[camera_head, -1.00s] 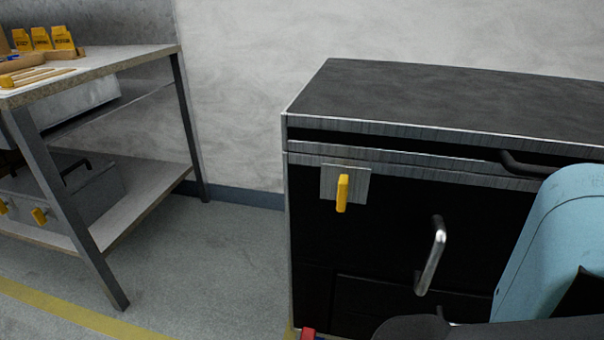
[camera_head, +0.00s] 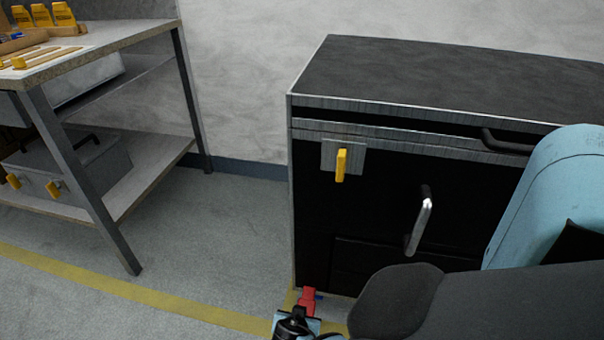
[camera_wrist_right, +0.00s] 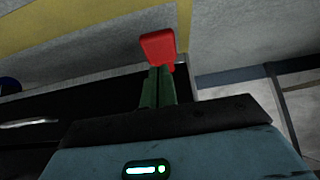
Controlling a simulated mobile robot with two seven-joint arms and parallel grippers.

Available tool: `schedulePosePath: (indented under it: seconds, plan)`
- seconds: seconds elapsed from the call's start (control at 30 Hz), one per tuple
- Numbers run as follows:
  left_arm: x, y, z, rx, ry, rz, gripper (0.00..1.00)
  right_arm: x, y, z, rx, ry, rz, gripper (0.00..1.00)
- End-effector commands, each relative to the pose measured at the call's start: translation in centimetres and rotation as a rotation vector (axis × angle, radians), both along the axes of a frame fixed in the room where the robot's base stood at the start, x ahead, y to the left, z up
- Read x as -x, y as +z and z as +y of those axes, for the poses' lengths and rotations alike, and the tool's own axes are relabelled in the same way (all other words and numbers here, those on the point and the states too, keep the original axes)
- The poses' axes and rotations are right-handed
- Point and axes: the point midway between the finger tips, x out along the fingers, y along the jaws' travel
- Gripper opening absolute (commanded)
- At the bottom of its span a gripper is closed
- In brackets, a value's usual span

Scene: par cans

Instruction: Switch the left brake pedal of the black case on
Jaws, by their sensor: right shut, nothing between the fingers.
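The black case (camera_head: 380,210) stands against the wall, with a dark top and metal trim. Its red left brake pedal (camera_head: 308,299) sticks out low at the front left corner, near the floor. In the right wrist view the red pedal (camera_wrist_right: 158,46) is just beyond the fingertips. My right gripper (camera_wrist_right: 158,72) is shut and empty, its fingers together at or very near the pedal; I cannot tell whether they touch. In the head view the gripper's body hides part of the area below the pedal. My left gripper is in neither view.
A yellow latch handle (camera_head: 341,164) and a metal bar handle (camera_head: 419,222) stick out of the case front. A workbench (camera_head: 100,45) stands at the left. The floor between is clear, with a yellow line (camera_head: 130,290).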

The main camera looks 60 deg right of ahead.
Motion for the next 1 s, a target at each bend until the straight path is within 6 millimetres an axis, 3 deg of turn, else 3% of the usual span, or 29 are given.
schedulePosePath:
  seconds: [0.2, 0.4, 1.0]
  plan:
    - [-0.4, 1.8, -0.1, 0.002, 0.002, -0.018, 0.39, 1.5, 2.5, 3.9, -0.005, -0.001, -0.002, 0.0]
    - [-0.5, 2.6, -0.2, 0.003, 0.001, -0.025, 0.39, 2.4, 3.8, 6.0, -0.001, 0.0, -0.001, 0.0]
    - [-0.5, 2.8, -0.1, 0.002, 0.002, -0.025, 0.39, 2.8, 4.1, 6.8, 0.0, -0.001, 0.001, 0.0]
